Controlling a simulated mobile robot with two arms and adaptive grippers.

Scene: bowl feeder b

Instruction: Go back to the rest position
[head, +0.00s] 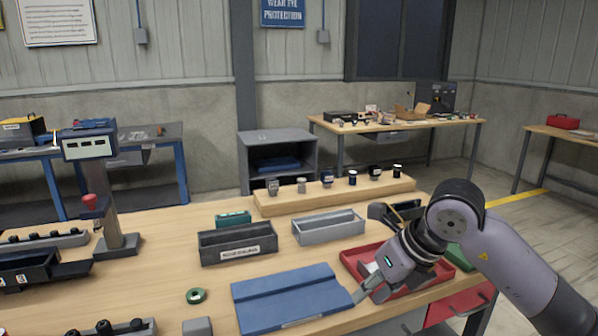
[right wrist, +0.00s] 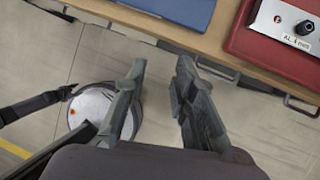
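My right gripper (head: 366,290) comes in from the right in the head view, low over the front edge of the workbench (head: 215,280), between the blue mat and the red tray. In the right wrist view the right gripper (right wrist: 160,75) has its two fingers apart, with only floor showing between them, so it is open and empty. My left gripper is not in view.
A blue mat (head: 290,298) and a red tray (head: 350,262) lie by the gripper. A dark bin (head: 238,246) and a grey bin (head: 328,228) stand behind. A round whitish object (right wrist: 92,105) is below the gripper.

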